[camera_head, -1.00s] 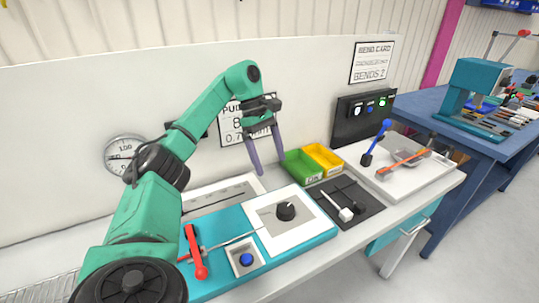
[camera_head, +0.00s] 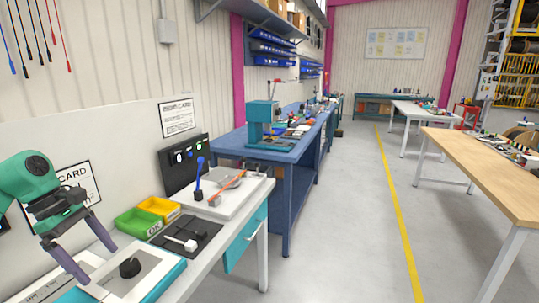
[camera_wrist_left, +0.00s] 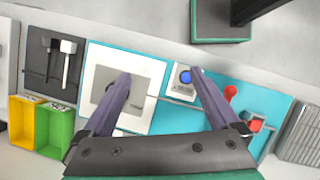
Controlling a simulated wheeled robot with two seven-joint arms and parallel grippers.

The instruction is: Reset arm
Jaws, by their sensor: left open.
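My left gripper (camera_head: 98,262) is open and empty, with its two purple fingers spread apart above the workbench. In the left wrist view the gripper (camera_wrist_left: 162,92) hangs over a teal board (camera_wrist_left: 152,128) with a white plate (camera_wrist_left: 105,82). One finger covers part of the plate and its knob; the other passes beside a blue button (camera_wrist_left: 185,77). In the head view the black knob (camera_head: 130,267) shows on the plate, to the right of the fingers. My right gripper is not in view.
Green (camera_head: 138,222) and yellow (camera_head: 160,207) bins stand behind a dark mat (camera_head: 186,238) with a white-headed tool. A blue bench (camera_head: 285,153) stands beyond.

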